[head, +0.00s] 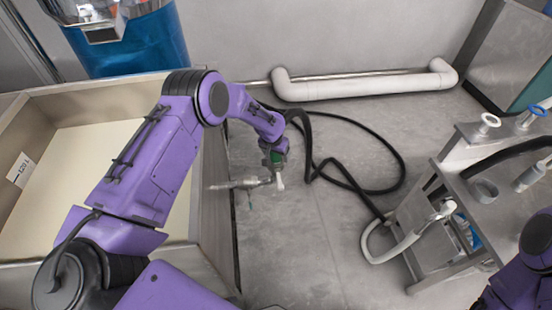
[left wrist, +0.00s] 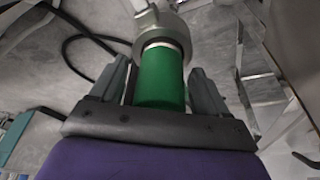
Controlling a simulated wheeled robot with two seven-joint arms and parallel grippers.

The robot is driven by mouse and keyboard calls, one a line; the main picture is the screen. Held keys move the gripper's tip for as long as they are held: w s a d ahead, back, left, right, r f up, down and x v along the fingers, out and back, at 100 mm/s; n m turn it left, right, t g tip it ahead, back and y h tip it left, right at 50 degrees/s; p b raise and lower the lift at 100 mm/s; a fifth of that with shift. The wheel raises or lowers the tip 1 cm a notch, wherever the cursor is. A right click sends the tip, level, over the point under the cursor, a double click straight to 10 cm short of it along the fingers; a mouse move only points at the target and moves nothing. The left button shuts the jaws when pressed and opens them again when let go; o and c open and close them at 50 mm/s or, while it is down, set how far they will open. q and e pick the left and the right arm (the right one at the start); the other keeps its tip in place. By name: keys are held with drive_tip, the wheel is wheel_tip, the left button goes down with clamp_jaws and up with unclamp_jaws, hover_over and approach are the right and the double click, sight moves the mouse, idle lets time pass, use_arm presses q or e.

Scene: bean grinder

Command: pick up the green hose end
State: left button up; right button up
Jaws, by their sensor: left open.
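The green hose end (head: 277,157) is a short green cylinder at the end of the black hose, near the middle of the head view. In the left wrist view the green hose end (left wrist: 162,78) sits between the two fingers of my left gripper (left wrist: 160,70), with a gap visible on each side. A round grey metal collar (left wrist: 162,32) is at its far end. My left gripper also shows in the head view (head: 272,154), reaching down at the hose end; it is open. My right gripper is out of view; only part of my right arm shows at the lower right.
A metal pipe fitting (head: 250,183) is just below the gripper. The black hose (head: 395,150) loops over the grey floor towards a metal cart (head: 460,190) at right. A white pipe (head: 365,85) runs along the wall.

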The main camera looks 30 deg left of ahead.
use_arm(q)
drive_tip(key=shift+r, duration=0.1)
drive_tip(key=c, duration=1.4)
